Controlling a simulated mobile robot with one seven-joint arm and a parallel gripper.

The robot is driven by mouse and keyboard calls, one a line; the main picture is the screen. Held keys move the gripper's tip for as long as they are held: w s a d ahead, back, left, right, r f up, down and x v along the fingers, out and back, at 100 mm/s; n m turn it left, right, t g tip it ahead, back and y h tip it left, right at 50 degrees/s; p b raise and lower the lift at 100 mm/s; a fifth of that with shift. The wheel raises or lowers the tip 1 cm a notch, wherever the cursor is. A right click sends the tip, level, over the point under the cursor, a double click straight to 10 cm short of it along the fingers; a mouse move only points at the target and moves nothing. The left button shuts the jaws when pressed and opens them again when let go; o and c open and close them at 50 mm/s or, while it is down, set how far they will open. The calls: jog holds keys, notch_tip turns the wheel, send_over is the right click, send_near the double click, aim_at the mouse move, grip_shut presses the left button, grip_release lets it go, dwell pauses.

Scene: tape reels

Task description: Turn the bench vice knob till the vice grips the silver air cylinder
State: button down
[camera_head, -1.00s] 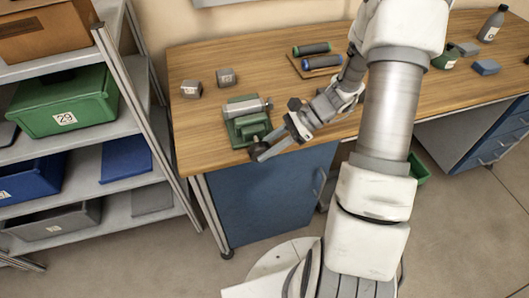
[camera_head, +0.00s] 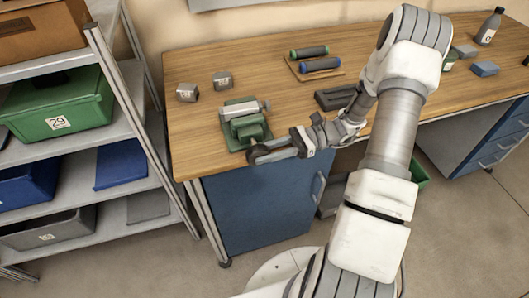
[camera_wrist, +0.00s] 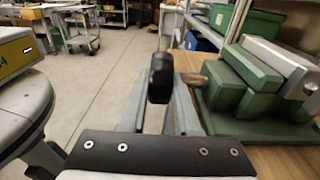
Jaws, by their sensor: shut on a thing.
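The green bench vice (camera_head: 243,131) stands at the front left edge of the workbench. The silver air cylinder (camera_head: 240,109) lies across its top, between the jaws; I cannot tell whether any gap is left. In the wrist view the vice (camera_wrist: 226,90) and the cylinder (camera_wrist: 285,62) are at the right. The dark knob (camera_wrist: 160,78) sits between the fingers of my gripper (camera_wrist: 160,90). In the head view my gripper (camera_head: 262,153) reaches the vice's front from the right and is shut on the knob, which it partly hides.
Two small grey blocks (camera_head: 187,92) (camera_head: 223,79) lie behind and left of the vice. A board with green and blue handled tools (camera_head: 318,65) and a dark grey holder (camera_head: 335,96) lie to the right. A shelf with bins (camera_head: 60,115) stands close on the left.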

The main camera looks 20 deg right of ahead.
jog(key=shift+r, duration=0.1)
jog(key=c, duration=0.6)
grip_release()
jog(key=shift+c, duration=0.2)
jog(key=d+r, duration=0.1)
jog(key=d, duration=1.6)
jog(key=shift+d, duration=0.15)
jog(key=shift+r, duration=0.1)
